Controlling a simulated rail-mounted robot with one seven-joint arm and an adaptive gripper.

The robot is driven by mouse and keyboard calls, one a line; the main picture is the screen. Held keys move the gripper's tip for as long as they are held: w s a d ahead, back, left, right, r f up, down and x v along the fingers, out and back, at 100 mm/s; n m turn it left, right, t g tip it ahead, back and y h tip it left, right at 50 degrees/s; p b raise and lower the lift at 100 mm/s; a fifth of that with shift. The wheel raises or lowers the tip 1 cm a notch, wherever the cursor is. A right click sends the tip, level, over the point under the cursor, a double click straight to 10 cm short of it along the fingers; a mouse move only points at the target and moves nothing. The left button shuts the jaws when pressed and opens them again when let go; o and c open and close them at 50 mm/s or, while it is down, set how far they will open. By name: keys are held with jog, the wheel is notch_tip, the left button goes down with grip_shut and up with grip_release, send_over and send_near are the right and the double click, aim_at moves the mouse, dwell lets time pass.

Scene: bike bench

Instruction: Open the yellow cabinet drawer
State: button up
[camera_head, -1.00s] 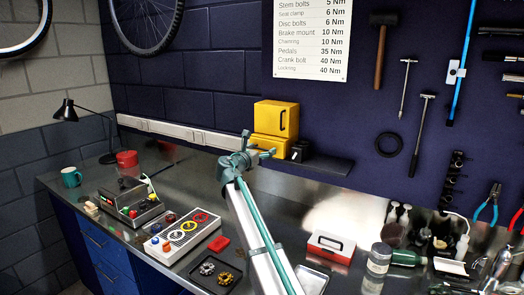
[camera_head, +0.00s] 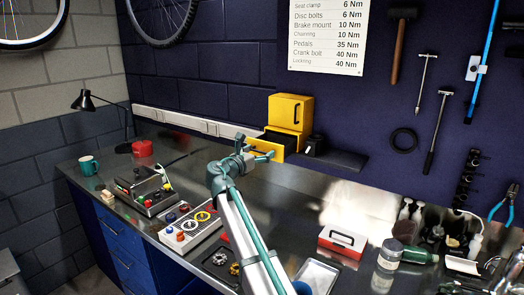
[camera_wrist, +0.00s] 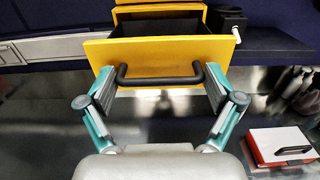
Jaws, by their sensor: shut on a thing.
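The yellow cabinet (camera_head: 285,105) stands on the dark shelf at the back of the bench, its upper door closed. Its lower drawer is pulled out, and the yellow drawer front (camera_head: 268,152) stands clear of the body. The drawer front (camera_wrist: 160,50) fills the upper middle of the wrist view, with a dark interior behind it. My gripper (camera_head: 246,150) is at the drawer front. In the wrist view, its two teal fingers (camera_wrist: 160,80) press against the two ends of the black bar handle (camera_wrist: 160,80). The drawer's inside floor is too dark to make out.
A small black container (camera_head: 315,144) stands right of the cabinet on the dark shelf (camera_head: 345,160). A red and white box (camera_head: 342,241) lies on the bench to the right. A button panel (camera_head: 190,226) and a teal mug (camera_head: 89,165) are at left. The bench before the drawer is clear.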

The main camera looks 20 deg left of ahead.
jog(key=shift+d, duration=0.15)
jog(key=o, duration=1.4)
jog(key=shift+c, duration=0.2)
jog(key=shift+s, duration=0.1)
jog(key=s+a, duration=0.2)
jog(key=s, duration=0.9)
jog(key=shift+s, duration=0.3)
